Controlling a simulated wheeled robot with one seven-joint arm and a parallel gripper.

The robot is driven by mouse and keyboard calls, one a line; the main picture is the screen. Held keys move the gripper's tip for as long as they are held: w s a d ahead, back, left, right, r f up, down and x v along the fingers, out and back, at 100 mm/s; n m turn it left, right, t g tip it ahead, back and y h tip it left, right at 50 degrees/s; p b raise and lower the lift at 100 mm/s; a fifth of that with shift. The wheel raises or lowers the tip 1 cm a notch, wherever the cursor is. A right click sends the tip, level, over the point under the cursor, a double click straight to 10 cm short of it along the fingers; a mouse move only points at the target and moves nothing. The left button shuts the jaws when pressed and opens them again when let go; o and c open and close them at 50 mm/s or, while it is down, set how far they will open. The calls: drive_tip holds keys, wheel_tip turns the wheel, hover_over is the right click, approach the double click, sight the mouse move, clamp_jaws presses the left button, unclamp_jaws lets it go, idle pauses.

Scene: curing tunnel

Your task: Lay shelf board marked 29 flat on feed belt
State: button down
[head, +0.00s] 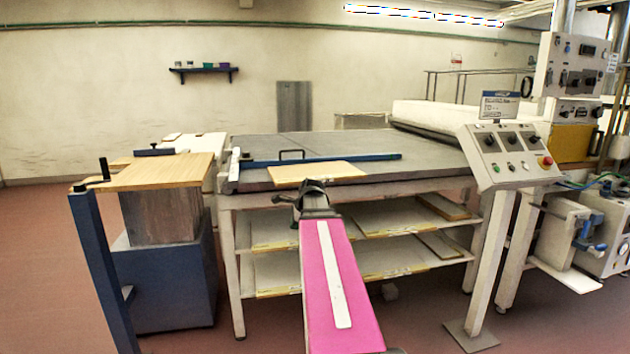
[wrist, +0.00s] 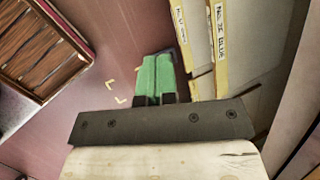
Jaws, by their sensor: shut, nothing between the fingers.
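A pale wooden board (head: 315,172) lies flat at the front edge of the grey feed belt (head: 345,145). No number can be read on it, so I cannot tell whether it is board 29. My gripper (head: 313,188) is just in front of that board, at the belt's front edge. In the wrist view its green fingers (wrist: 157,95) are together with nothing between them, beside a dark bar with screws (wrist: 160,122). A pale wooden surface (wrist: 165,162) fills the bottom of that view, apart from the fingers.
A blue bar with a handle (head: 320,159) lies across the belt behind the board. Shelves under the belt hold labelled boards (head: 275,247). A stand with a wooden top (head: 155,174) is at left. A control panel (head: 510,155) stands at right. Bare belt lies behind the bar.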

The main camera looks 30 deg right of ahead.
drive_tip(key=d+r+m+t, duration=0.4)
drive_tip(key=d+r+m, duration=0.8)
drive_tip(key=d+r, duration=0.55)
approach(310, 177)
wheel_tip(310, 177, down, 6)
drive_tip(key=a, duration=0.2)
drive_tip(key=shift+w+a+r, duration=0.2)
drive_tip(key=shift+w+r, duration=0.05)
drive_tip(key=shift+w, duration=0.05)
drive_tip(key=w, duration=0.3)
drive_tip(key=shift+w+a, duration=0.3)
drive_tip(key=shift+w, duration=0.05)
drive_tip(key=shift+s, duration=0.1)
